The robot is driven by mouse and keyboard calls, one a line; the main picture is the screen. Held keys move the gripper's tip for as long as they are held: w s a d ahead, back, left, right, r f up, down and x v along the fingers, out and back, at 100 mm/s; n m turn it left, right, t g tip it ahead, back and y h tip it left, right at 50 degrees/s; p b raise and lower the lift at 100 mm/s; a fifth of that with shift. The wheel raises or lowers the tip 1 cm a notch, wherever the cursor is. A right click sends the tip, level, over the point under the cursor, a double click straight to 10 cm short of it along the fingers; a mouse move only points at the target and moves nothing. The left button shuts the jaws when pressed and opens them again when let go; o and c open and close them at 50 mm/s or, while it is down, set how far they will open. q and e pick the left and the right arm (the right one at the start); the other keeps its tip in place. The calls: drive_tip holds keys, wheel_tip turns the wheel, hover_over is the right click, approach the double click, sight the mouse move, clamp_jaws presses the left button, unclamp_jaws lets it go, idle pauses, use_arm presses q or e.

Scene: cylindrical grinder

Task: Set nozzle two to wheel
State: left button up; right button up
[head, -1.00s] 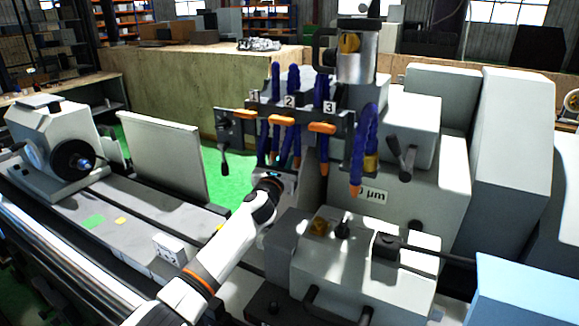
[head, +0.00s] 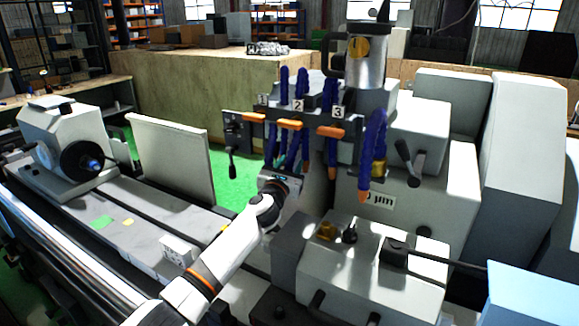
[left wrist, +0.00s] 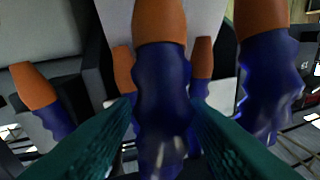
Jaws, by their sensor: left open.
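Blue segmented coolant hoses with orange tips hang below a dark manifold (head: 312,119) with number plates 1, 2 and 3. Plate 2 (head: 298,105) is the middle one, with an orange lever (head: 290,124) below it. In the head view, my left gripper (head: 284,177) is at the lower ends of the hoses under plates 1 and 2. In the left wrist view, its green fingers (left wrist: 164,108) are open on both sides of a blue hose (left wrist: 160,85) with an orange tip. I cannot tell the hose's number there, nor whether the fingers touch it. The grinding wheel is not clearly visible.
Other hoses with orange tips stand close on both sides (left wrist: 38,95) in the left wrist view. A separate blue hose (head: 374,150) hangs right of plate 3. A black-handled lever (head: 231,160) hangs left of the manifold. A grey block (head: 370,270) stands right of my arm.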

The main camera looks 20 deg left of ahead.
use_arm(q)
drive_tip(key=s+f+b, duration=0.1)
drive_tip(key=s, duration=1.1)
drive_tip(key=shift+f+b, duration=0.25)
drive_tip(key=shift+b, duration=0.05)
drive_tip(key=shift+w, duration=0.1)
drive_tip(key=shift+c, duration=0.5)
